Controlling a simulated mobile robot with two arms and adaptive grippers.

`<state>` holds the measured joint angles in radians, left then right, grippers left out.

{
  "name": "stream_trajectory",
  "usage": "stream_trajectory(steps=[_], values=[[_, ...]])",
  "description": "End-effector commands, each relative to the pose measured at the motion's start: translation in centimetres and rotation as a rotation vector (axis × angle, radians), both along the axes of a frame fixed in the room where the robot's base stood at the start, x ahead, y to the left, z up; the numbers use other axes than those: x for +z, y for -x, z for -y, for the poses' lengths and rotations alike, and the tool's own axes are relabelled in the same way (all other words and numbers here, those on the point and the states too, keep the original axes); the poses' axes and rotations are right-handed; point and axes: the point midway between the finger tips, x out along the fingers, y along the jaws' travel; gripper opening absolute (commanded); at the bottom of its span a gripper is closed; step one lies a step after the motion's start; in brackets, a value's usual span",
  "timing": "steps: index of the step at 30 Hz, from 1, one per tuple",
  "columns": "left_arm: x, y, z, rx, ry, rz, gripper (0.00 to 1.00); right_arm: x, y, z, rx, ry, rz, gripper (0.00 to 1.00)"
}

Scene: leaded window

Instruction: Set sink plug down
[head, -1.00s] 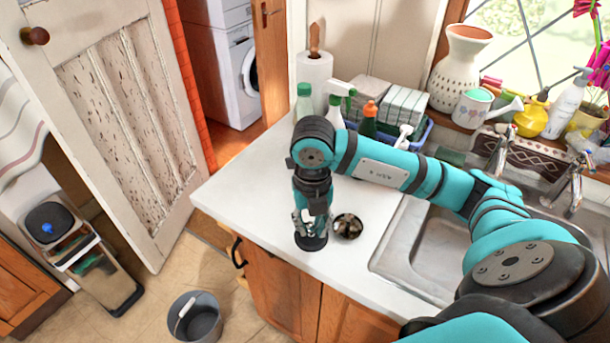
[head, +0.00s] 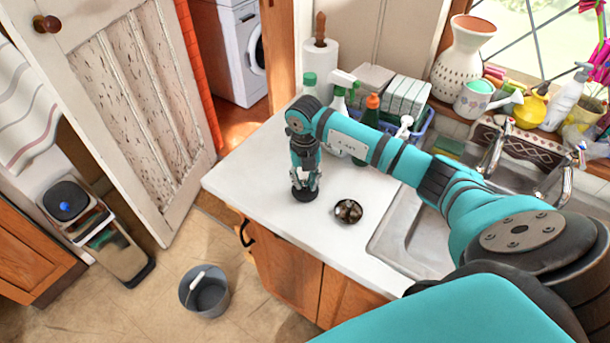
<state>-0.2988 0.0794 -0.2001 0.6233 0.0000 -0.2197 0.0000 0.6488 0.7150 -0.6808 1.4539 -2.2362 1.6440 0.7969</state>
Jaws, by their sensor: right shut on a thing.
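My right gripper (head: 305,180) points down over the white counter, left of the sink (head: 415,243). It is shut on the sink plug (head: 305,195), a dark round disc just under the fingertips. The disc is at or very close to the counter top; I cannot tell whether it touches. The fingers hide its upper part. My left gripper is not in view.
A round metal strainer (head: 348,211) lies on the counter (head: 270,200), just right of the plug and nearer the front edge. The counter's left part is clear.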

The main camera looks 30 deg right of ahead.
Motion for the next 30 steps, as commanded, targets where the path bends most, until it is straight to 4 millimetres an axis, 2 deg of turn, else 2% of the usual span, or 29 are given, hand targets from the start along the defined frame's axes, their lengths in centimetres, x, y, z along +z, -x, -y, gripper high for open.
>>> stream_trajectory(steps=[4,10,11,16,26,30], values=[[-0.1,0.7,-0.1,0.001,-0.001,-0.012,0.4,-0.1,0.0,0.0,0.0,-0.001,0.001,0.0],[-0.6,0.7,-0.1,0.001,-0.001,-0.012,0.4,-0.5,0.0,0.0,0.0,-0.001,0.001,0.0],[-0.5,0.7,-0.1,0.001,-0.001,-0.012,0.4,-0.4,0.0,0.0,0.0,-0.001,0.001,0.24],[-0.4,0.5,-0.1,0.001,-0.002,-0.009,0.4,-0.3,0.0,0.0,0.0,-0.001,0.001,0.45],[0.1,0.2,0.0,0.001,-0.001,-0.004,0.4,0.2,0.0,0.0,0.0,-0.001,0.001,0.45],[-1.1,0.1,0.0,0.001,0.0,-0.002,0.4,1.7,-0.2,0.0,0.001,-0.001,0.007,0.45]])
